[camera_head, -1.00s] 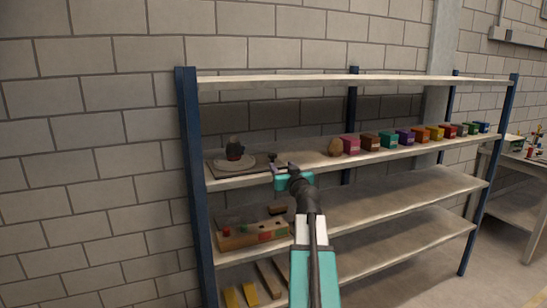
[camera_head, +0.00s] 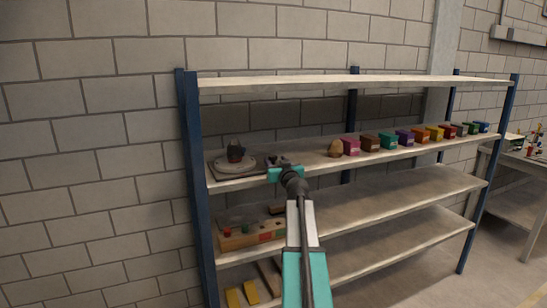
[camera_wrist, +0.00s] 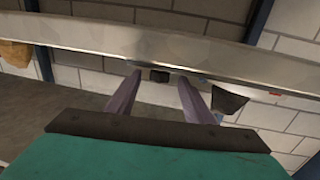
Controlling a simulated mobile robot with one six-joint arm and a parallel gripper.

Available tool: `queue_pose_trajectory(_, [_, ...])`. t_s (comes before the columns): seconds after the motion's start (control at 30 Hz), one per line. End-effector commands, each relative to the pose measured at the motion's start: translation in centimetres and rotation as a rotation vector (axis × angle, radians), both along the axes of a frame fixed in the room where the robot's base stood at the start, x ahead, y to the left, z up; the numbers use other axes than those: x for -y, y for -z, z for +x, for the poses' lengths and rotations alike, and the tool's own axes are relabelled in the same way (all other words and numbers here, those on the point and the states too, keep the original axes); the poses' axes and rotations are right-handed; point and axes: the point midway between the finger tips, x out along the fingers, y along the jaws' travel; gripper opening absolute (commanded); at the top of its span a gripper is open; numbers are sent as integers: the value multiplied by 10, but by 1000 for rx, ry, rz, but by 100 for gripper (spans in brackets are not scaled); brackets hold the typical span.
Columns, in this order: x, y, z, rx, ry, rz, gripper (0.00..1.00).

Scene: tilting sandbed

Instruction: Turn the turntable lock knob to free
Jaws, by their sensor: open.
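The turntable (camera_head: 235,168) is a pale round disc on a dark base board at the left end of the upper middle shelf. A dark pot-like object (camera_head: 236,151) stands on the disc. My gripper (camera_head: 278,160) is open at the right edge of the board, at the shelf front. In the wrist view, which looks upside down, a small dark block (camera_wrist: 159,75) shows between my open fingers (camera_wrist: 160,88); it may be the lock knob. Whether the fingers touch it, and which way it points, I cannot tell. A dark tapered object (camera_wrist: 229,100) shows beside one finger.
The shelf edge (camera_wrist: 100,39) runs close across the fingertips. A tan lump (camera_head: 334,148) and a row of several coloured boxes (camera_head: 388,140) stand to the right. A wooden block with coloured spots (camera_head: 252,236) lies on the shelf below.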

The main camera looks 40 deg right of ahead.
Motion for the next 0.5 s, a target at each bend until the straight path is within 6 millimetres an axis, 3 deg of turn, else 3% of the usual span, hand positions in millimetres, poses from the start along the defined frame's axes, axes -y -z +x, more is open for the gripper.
queue_pose_trajectory(0.5, [21, -1, 36, 0, 0, 0, 47])
